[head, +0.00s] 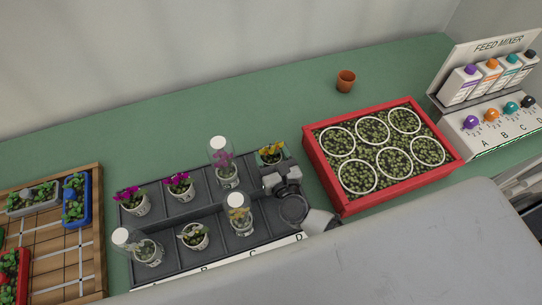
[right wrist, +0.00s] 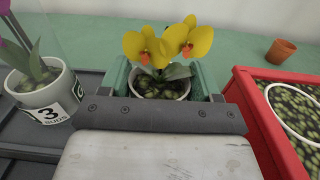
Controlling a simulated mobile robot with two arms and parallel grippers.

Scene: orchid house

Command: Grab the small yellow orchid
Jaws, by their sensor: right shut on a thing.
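A small yellow orchid (head: 271,152) in a pale pot is at the back right compartment of the dark tray (head: 210,208). In the right wrist view the yellow orchid (right wrist: 167,46) has two open blooms with orange centres. My right gripper (head: 275,165) is shut on its pot, with green pads on both sides of it in the right wrist view (right wrist: 163,85). I cannot tell whether the pot touches the tray floor. Another potted plant with yellow blooms (head: 239,213) stands under a clear cover, left of my right arm. My left gripper is not in view.
Several other potted orchids stand in the tray, some under clear covers (head: 218,145). A red planter (head: 323,185) is close on the right. A terracotta pot (head: 346,82) and a feed mixer (head: 488,60) stand farther off.

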